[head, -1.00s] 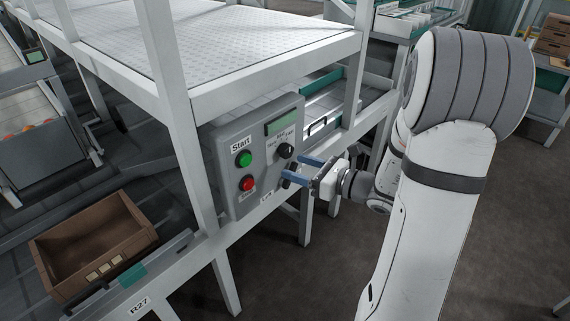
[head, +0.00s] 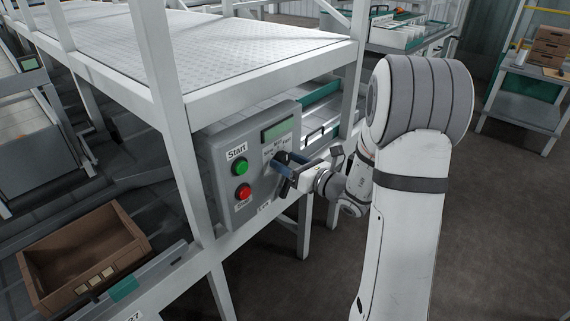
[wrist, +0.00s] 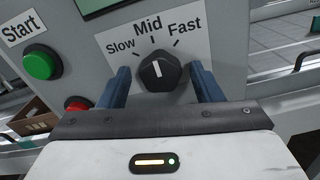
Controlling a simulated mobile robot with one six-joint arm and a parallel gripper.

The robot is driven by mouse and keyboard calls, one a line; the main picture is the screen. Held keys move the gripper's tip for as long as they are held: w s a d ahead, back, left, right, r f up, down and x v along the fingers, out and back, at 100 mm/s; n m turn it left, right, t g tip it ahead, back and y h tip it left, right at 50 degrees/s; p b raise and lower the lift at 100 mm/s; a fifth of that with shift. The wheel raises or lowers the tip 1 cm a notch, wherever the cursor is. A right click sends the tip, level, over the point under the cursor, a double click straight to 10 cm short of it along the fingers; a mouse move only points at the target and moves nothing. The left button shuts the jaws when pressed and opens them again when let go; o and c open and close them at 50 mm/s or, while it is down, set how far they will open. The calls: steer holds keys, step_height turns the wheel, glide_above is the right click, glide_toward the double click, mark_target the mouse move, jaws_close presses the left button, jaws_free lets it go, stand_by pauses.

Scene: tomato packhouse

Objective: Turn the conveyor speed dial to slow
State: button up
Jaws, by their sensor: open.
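The speed dial (wrist: 159,73) is a black knob on the grey control panel (head: 215,166). In the wrist view its white pointer line aims up, close to the Mid mark, with Slow to the left and Fast to the right. My gripper (wrist: 160,69) is open, with one blue finger on each side of the dial and a visible gap to it on both sides. In the head view my gripper (head: 283,168) is at the panel face and partly hides the dial.
A green Start button (wrist: 38,63) and a red button (wrist: 77,103) sit left of the dial. A display (head: 278,130) is above it. A white frame post (head: 172,110) stands left of the panel. A brown crate (head: 128,247) is at lower left.

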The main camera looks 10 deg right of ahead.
steer(key=shift+c, duration=0.3)
steer(key=c, duration=0.9)
steer(key=shift+o, duration=0.2)
steer(key=shift+a, duration=0.3)
steer(key=shift+d+f, duration=0.1)
steer(key=shift+c, duration=0.4)
steer(key=shift+d+f+n+b, duration=0.2)
steer(key=shift+n+b, duration=0.6)
steer(key=shift+b, duration=0.3)
steer(key=n+b, duration=0.3)
steer(key=b, duration=0.1)
steer(key=shift+f, duration=0.15)
steer(key=n+b, duration=0.4)
steer(key=b, duration=0.1)
steer(key=shift+r+n+b, duration=0.2)
steer(key=shift+n+b, duration=0.4)
steer(key=shift+b, duration=0.1)
steer(key=shift+r, duration=0.1)
